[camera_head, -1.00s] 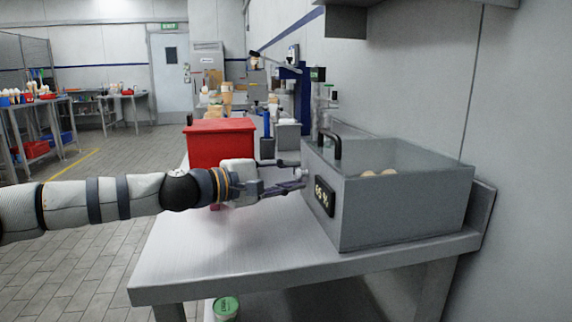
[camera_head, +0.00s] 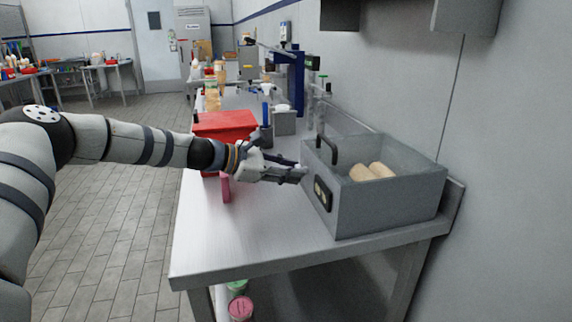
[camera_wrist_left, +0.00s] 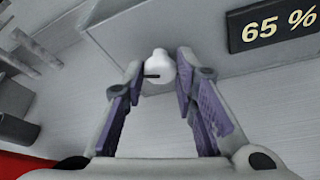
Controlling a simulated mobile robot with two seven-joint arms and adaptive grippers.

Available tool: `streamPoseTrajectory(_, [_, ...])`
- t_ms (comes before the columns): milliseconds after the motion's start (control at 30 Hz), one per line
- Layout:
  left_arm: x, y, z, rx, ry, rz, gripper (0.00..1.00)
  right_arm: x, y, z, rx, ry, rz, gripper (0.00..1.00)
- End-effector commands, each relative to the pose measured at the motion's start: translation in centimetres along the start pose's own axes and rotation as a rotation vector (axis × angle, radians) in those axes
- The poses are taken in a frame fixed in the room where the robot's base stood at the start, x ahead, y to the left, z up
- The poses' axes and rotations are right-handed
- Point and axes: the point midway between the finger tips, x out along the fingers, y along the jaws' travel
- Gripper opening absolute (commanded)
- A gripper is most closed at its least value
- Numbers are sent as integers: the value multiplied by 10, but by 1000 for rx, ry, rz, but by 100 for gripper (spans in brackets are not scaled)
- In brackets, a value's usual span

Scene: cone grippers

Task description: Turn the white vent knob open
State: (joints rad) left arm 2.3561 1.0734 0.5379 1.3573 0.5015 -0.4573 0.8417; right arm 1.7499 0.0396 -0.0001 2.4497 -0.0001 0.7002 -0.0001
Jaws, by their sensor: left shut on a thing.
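The white vent knob (camera_wrist_left: 158,66) shows in the left wrist view on the side wall of a grey box (camera_wrist_left: 215,55). A short dark mark points left on the knob. My left gripper (camera_wrist_left: 160,75) has its purple-padded fingers on either side of the knob, shut on it. In the head view, my left gripper (camera_head: 299,173) reaches the left face of the grey box (camera_head: 385,205), and its fingers mostly hide the knob. A black display panel (camera_head: 323,194) is on the same box; it reads 65 % in the left wrist view (camera_wrist_left: 275,25). My right gripper is not in view.
The front of the metal table (camera_head: 235,240) is clear.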

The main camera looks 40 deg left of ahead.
Motion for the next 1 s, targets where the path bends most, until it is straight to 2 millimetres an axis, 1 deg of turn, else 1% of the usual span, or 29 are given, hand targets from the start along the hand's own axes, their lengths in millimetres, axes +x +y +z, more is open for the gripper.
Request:
streamPoseTrajectory(33, [-1, 2, 4, -29, -3, -12, 0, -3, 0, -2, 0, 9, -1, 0])
streamPoseTrajectory(300, [1, 3, 0, -219, 0, -91, 0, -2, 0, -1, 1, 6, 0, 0])
streamPoseTrajectory(500, [1, 3, -1, -311, 0, -130, 0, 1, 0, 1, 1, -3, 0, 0])
streamPoseTrajectory(733, [1, 3, -1, -368, -1, -153, 0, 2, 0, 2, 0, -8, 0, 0])
streamPoseTrajectory(1000, [1, 3, -1, -384, -1, -159, 0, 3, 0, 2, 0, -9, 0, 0])
